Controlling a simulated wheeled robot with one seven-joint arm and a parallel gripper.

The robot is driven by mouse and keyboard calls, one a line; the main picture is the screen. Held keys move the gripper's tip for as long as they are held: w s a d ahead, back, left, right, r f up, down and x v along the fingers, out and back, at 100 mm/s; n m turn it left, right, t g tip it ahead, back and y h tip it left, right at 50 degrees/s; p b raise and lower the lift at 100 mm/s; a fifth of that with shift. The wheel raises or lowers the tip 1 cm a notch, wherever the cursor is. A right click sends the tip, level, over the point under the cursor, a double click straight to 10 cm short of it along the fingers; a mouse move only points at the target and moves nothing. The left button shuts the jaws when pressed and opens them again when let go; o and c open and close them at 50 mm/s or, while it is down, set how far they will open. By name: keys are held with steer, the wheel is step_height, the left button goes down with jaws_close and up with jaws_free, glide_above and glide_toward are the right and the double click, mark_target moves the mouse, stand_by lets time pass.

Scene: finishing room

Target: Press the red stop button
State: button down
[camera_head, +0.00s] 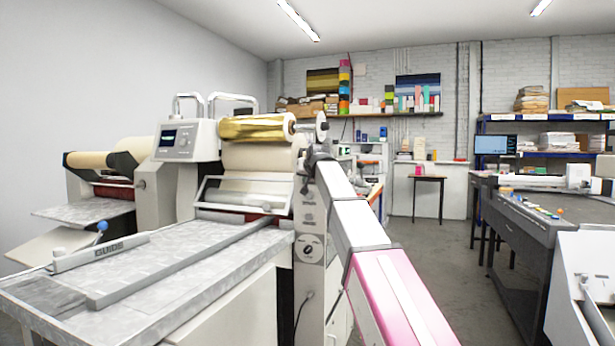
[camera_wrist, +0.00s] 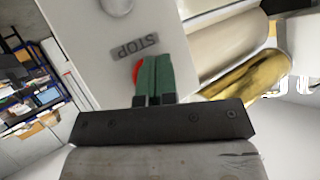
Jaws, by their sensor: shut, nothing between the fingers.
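The red stop button (camera_wrist: 136,71) shows in the wrist view as a red sliver at the left edge of my gripper's green fingers (camera_wrist: 154,62), which cover the rest of it. The fingers are shut together with nothing between them. A "STOP" label (camera_wrist: 134,47) sits on the pale panel just beyond the fingertips. I cannot tell whether the fingers touch the button. In the head view my gripper (camera_head: 317,154) is at the upper end of the machine's right side panel (camera_head: 308,215); the button cannot be made out there.
The laminating machine carries a gold foil roll (camera_head: 256,128) and a control box (camera_head: 187,140). Its feed table (camera_head: 150,275) reaches forward at left. A grey worktable (camera_head: 520,215) stands at right. Open floor (camera_head: 435,260) lies between them.

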steer(key=shift+w+d, duration=0.1)
steer(key=shift+w, duration=0.15)
steer(key=shift+s, duration=0.1)
stand_by(0.5)
steer(key=shift+s+a, duration=0.3)
steer(key=shift+s, duration=0.4)
steer(key=shift+s, duration=0.15)
steer(key=s, duration=0.1)
steer(key=s+a, duration=0.1)
steer(key=s, duration=0.2)
steer(key=shift+s+a, duration=0.2)
steer(key=shift+a, duration=0.15)
steer(key=shift+f, duration=0.1)
